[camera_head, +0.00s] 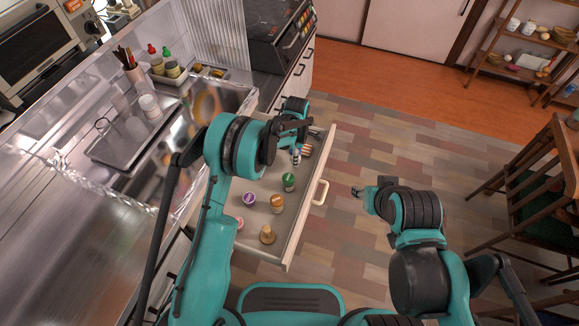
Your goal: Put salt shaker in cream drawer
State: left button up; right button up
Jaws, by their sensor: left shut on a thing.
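The cream drawer (309,217) is pulled open, with its pale handle (321,192) on the right front. My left gripper (297,148) is over the far end of the drawer, pointing down. It is shut on a small pale item with a bluish part (296,156), which looks like the salt shaker; my gripper partly covers it. I cannot tell whether the item touches the drawer floor. My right gripper (357,190) is over the floor to the right of the drawer, apart from it, and too small to read as open or shut.
In the drawer stand several small jars, including a green one (289,181), a purple one (249,198) and an orange one (277,202). A brownish item (307,149) is close beside my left gripper. The sink counter (60,215) is at left; open floor lies right.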

pick_arm(q)
jog(key=shift+f+b, duration=0.7)
jog(key=shift+f, duration=1.4)
jog(key=shift+f, duration=0.15)
jog(key=o, duration=1.2)
jog(key=shift+c, duration=0.2)
